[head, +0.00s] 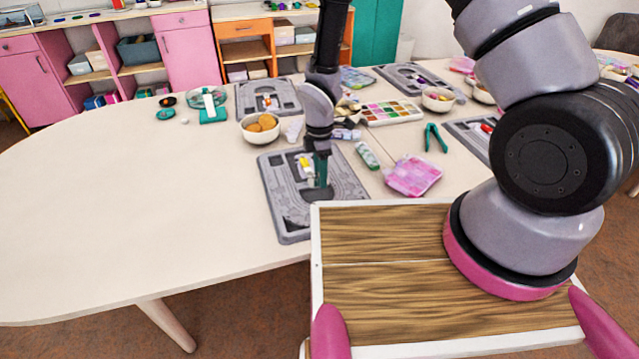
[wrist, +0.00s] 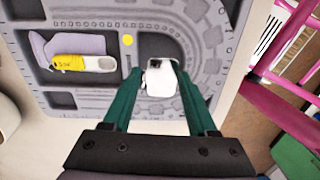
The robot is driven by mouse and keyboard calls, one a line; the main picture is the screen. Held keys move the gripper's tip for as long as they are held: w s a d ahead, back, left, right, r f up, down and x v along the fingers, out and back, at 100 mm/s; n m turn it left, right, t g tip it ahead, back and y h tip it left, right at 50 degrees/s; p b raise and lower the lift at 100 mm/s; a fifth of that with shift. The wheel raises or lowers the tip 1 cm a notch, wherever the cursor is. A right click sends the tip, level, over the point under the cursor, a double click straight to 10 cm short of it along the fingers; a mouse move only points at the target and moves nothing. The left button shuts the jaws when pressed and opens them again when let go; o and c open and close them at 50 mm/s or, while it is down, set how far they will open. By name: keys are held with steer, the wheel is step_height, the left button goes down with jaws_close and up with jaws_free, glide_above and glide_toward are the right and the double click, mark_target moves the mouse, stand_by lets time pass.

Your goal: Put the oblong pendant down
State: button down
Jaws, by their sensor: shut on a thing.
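My gripper (head: 320,178) points down over the grey bead board (head: 290,226) at the near middle of the table. In the wrist view its green fingers (wrist: 159,80) are shut on a white, rounded oblong pendant (wrist: 160,78), one finger on each side. The pendant is over or in a dark recess of the board (wrist: 222,72), inside the curved grooves; I cannot tell whether it touches the board. In the head view the pendant is not clearly seen behind the fingers.
The board's left compartments hold a yellow-and-silver piece (wrist: 85,63) and a purple piece (wrist: 75,45). A yellow bead (wrist: 128,40) lies near the pendant. A bowl (head: 262,128), pink packet (head: 414,176) and green pliers (head: 435,138) stand around. The table's left side is clear.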

glide_above(321, 197)
steer(key=shift+w+a+f, duration=0.1)
steer(key=shift+w+f, duration=0.05)
steer(key=shift+f, duration=1.95)
steer(key=shift+f, duration=0.1)
steer(key=shift+f, duration=0.5)
steer(key=shift+c, duration=1)
jaws_free()
steer(key=shift+r, duration=0.1)
step_height(321, 197, up, 13)
steer(key=shift+w, duration=0.25)
